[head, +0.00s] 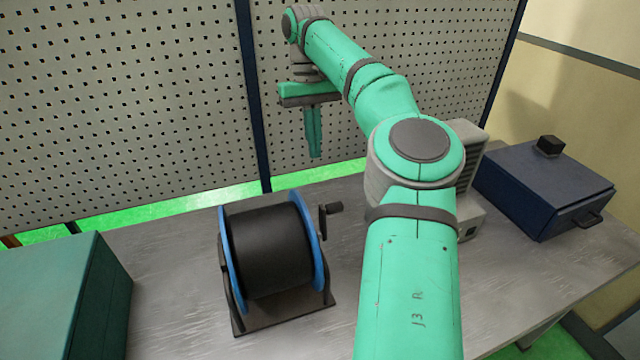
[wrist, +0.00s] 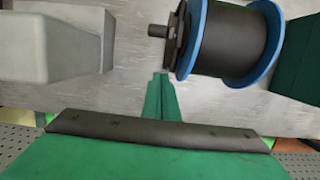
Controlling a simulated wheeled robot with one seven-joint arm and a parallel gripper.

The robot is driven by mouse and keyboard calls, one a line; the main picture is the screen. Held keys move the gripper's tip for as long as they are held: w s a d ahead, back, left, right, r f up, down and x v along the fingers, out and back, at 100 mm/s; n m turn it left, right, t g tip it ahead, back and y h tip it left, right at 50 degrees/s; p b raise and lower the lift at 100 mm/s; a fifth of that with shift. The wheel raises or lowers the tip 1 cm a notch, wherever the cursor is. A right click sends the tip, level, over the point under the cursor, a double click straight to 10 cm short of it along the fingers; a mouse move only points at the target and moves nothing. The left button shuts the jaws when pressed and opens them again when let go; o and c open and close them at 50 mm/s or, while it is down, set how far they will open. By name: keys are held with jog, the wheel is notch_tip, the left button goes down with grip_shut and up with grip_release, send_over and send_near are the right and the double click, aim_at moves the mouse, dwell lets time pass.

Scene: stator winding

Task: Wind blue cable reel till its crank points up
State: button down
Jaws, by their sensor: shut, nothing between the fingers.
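The cable reel (head: 270,252) has blue flanges and a black wound drum, and stands on a dark stand on the grey bench. Its crank (head: 330,209) is on the right side, with the dark handle sticking out to the right near the top of the flange. In the wrist view the reel (wrist: 228,40) is at the upper right, and the crank handle (wrist: 158,30) points left. My gripper (head: 316,155) is shut and empty, pointing down above the bench's back edge, behind the reel and apart from it. In the wrist view its closed fingers (wrist: 161,78) lie just below the crank.
A dark green box (head: 60,290) stands at the left. A navy box (head: 545,188) with a black knob is at the right. A grey device (head: 470,215) is partly hidden behind my arm. A perforated panel (head: 130,110) stands behind the bench (head: 175,270).

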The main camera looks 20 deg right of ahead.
jog(key=s+f, duration=0.6)
jog(key=f, duration=0.3)
jog(key=shift+d, duration=0.1)
dwell(0.4)
